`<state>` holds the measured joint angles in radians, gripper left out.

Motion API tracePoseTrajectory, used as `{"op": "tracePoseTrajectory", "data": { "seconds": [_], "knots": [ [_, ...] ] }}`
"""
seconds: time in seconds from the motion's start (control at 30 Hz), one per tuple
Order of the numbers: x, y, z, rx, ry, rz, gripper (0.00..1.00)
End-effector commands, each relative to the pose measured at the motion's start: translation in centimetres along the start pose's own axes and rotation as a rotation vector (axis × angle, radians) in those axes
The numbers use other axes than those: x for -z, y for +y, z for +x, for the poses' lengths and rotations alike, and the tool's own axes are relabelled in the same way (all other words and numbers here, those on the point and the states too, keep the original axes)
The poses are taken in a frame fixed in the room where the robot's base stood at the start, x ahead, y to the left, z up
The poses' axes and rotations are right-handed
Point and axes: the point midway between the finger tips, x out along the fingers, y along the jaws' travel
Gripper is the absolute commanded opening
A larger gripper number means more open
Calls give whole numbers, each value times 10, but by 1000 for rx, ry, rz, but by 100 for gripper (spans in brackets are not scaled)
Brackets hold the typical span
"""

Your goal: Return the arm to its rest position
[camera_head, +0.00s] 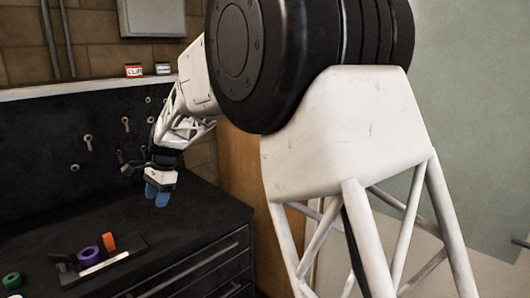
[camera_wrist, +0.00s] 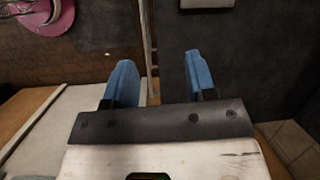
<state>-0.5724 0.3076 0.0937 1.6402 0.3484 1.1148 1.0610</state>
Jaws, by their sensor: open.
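My gripper (camera_head: 157,194) has two blue fingertips and hangs over the dark workbench in the head view, near its back right part. In the wrist view my gripper (camera_wrist: 160,82) shows its blue fingers spread apart with nothing between them. It is open and empty. My white arm reaches from the right side of the head view towards the bench, and its large black joint fills the upper middle.
The dark workbench (camera_head: 190,220) has drawers in front. A tray (camera_head: 128,250) holds a purple ring (camera_head: 90,256) and an orange piece (camera_head: 109,242). A green ring (camera_head: 12,281) lies left. Tools hang on the dark pegboard (camera_head: 50,140) behind. A brown panel (camera_head: 240,170) stands right.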

Motion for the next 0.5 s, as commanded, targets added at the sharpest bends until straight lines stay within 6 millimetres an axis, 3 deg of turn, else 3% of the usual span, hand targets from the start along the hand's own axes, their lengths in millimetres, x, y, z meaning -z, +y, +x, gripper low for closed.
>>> {"op": "tracePoseTrajectory", "data": {
  "seconds": [0.1, 0.5],
  "knots": [
    [12, 34, -25, 13, 24, -31, 51],
    [38, 146, -85, 35, 106, -144, 51]
  ]
}}
